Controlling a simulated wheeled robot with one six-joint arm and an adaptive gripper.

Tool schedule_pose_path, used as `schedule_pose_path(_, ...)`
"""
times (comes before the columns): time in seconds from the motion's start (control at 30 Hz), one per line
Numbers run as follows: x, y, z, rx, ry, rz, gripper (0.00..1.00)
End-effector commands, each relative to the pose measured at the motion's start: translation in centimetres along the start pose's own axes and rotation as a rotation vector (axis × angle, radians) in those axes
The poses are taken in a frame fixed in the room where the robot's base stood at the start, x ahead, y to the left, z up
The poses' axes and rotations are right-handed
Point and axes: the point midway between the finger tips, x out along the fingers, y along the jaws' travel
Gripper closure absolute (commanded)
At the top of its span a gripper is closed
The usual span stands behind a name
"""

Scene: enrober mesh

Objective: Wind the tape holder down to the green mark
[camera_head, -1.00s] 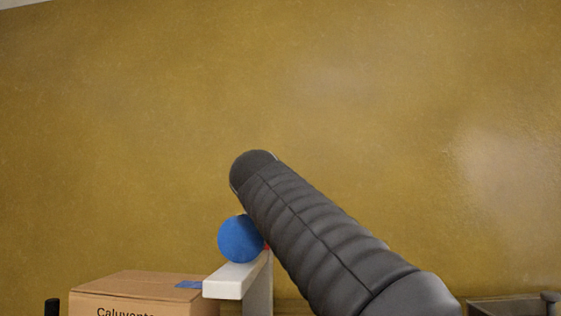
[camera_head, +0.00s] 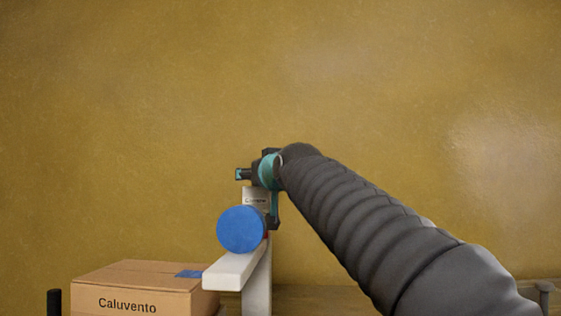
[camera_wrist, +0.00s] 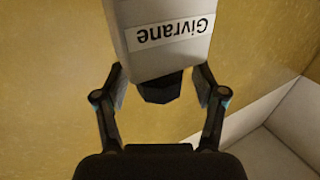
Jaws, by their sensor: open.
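In the head view my gripper (camera_head: 256,194), black with teal parts, is at the end of my dark arm, just above a blue round piece (camera_head: 241,230). Behind them is a pale block with a small label (camera_head: 256,191), partly hidden. In the wrist view my gripper (camera_wrist: 160,88) is open, its two fingers apart. Ahead is a pale block (camera_wrist: 167,18) labelled "Givrane", upside down. A dark faceted piece (camera_wrist: 160,88) under it shows between the fingers; I cannot tell whether they touch it. I cannot make out the tape holder for certain or any green mark.
A pale bracket (camera_head: 232,270) stands below the blue piece. A cardboard box (camera_head: 130,283) marked "Caluvento" is left of it. A plain ochre wall (camera_head: 120,120) fills the background. A pale surface (camera_wrist: 300,115) is at right in the wrist view.

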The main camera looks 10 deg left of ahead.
Motion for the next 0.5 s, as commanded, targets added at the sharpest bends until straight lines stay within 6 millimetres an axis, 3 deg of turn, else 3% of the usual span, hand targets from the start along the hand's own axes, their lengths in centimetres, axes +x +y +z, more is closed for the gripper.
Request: schedule_pose_path(0.5,0.02,0.13,0.18,0.002,0.001,-0.136,0.30)
